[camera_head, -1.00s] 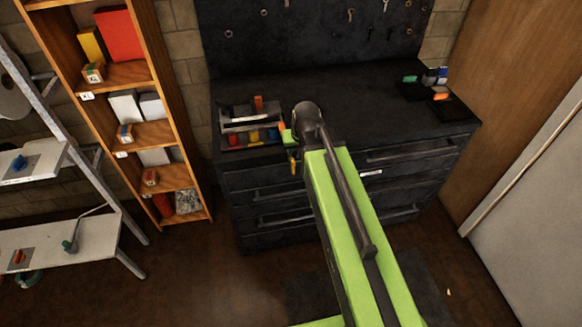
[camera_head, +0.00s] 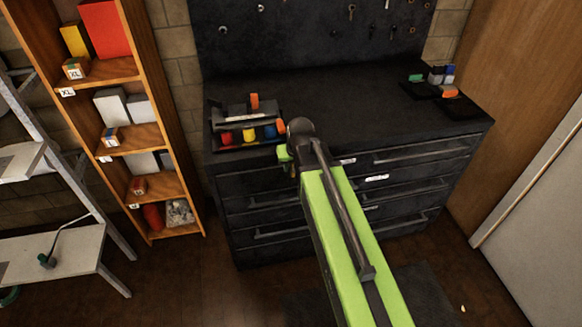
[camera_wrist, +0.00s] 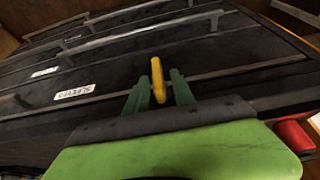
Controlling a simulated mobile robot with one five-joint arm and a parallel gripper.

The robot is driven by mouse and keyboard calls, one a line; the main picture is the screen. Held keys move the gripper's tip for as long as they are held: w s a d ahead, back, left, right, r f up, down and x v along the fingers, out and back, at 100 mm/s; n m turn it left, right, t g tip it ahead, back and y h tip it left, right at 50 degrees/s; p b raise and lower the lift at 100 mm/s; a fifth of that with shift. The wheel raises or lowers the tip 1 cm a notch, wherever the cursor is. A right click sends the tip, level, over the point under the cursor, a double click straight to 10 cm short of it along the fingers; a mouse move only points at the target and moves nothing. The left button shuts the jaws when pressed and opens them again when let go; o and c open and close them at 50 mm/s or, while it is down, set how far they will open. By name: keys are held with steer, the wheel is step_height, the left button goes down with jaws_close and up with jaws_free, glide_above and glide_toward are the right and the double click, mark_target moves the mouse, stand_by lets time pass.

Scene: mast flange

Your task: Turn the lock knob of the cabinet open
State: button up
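The yellow lock knob (camera_wrist: 158,80) shows in the wrist view as a short bar standing out from the dark drawer cabinet (camera_wrist: 220,52). My gripper (camera_wrist: 160,84) is open, with one green finger on each side of the knob. A small gap shows between the knob and each finger, and I cannot tell how deep the knob sits between them. In the head view my gripper (camera_head: 287,156) is at the upper left of the front of the cabinet (camera_head: 255,182). My arm and gripper hide most of the knob there.
A caddy (camera_head: 238,111) with coloured items stands on the cabinet top near my gripper. Small coloured blocks (camera_head: 440,76) lie at the right end. A wooden shelf (camera_head: 146,134) and a grey rack (camera_head: 80,240) stand to the left. The cabinet top's middle is clear.

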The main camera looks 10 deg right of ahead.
jaws_close()
steer(key=shift+a, duration=0.25)
steer(key=shift+d, duration=0.2)
steer(key=shift+a+f+n+h+b, duration=0.2)
steer(key=shift+h+b, duration=0.15)
steer(key=shift+h, duration=0.35)
steer(key=shift+a+f+n+h+b, duration=0.1)
steer(key=shift+n+h+b, duration=0.15)
steer(key=shift+h, duration=0.45)
steer(key=n+h+b, duration=0.1)
steer(key=h+b, duration=0.3)
steer(key=b, duration=0.3)
steer(key=f+n+t+h+b, duration=0.1)
steer(key=h+b, duration=0.4)
steer(key=b, duration=0.3)
steer(key=a+n+t+h+b, duration=0.1)
steer(key=h+b, duration=0.3)
steer(key=b, duration=0.3)
steer(key=shift+s+f+n+h+b, duration=0.1)
steer(key=shift+f+n+h+b, duration=0.2)
steer(key=shift+n+h+b, duration=0.1)
steer(key=shift+r+t, duration=0.1)
steer(key=shift+t, duration=0.2)
